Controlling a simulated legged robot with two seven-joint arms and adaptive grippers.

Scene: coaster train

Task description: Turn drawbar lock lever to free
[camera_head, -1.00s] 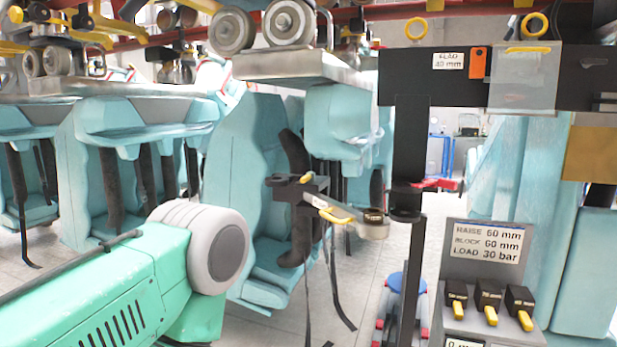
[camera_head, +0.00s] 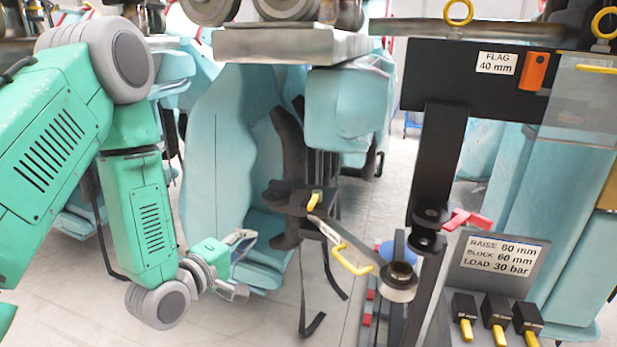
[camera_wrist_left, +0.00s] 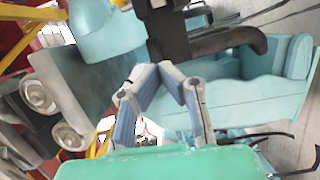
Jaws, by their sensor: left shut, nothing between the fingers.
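A grey drawbar (camera_head: 345,245) with a yellow grip runs from a black bracket (camera_head: 292,203) to a round eye on the right. A small yellow lever (camera_head: 314,201) stands on the bracket. A red lever (camera_head: 467,218) sits on the black post further right. I cannot tell for certain which is the lock lever. My left gripper (camera_head: 240,241) is left of and below the bracket, apart from it. In the left wrist view the gripper's two blue-padded fingers (camera_wrist_left: 160,72) meet, shut and empty, before a teal seat. My right gripper is not in view.
A black post (camera_head: 440,150) and a panel with three yellow-tipped black valves (camera_head: 498,318) stand at the right. Teal seats (camera_head: 232,150) hang behind the bracket. Wheels (camera_head: 287,8) and a metal slab (camera_head: 285,46) are overhead. Open floor shows below the bracket.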

